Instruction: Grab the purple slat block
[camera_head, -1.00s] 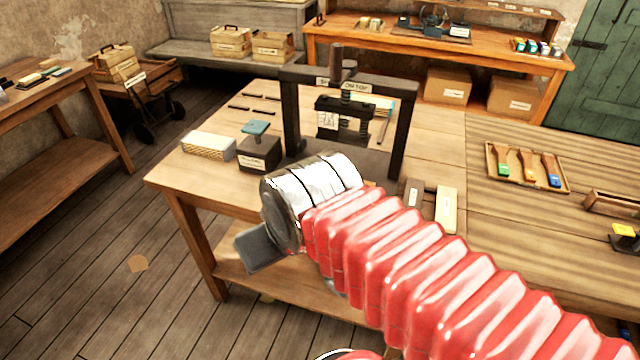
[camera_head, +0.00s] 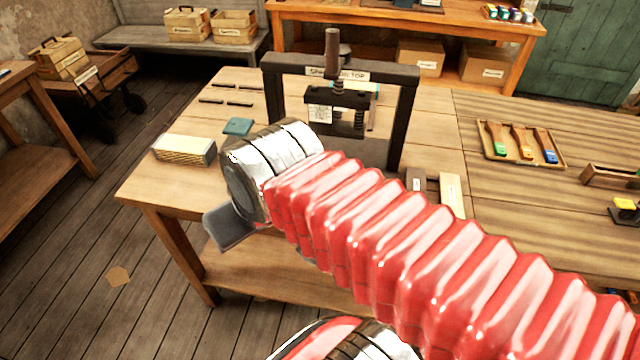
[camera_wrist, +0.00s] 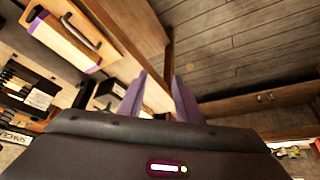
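My gripper (camera_wrist: 160,82) shows in the wrist view with two purple-tinted fingers apart and nothing between them. A wooden block with purple ends and a dark bar on its face (camera_wrist: 72,36), which looks like the purple slat block, lies at the upper left of that view. It is apart from the fingers. In the head view my arm covers the near part of the table, and I cannot make out the purple block there. A dark grey part of my gripper shows below the silver wrist, past the table's front edge; its fingertips are hidden there.
The handwheel press (camera_head: 400,115) stands on the wooden table (camera_head: 150,185) behind my arm. A pale slatted block (camera_head: 184,150) and a teal-topped piece (camera_head: 238,126) are left of it. A pale wooden strip (camera_head: 452,194) and a brush tray (camera_head: 490,158) are to the right.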

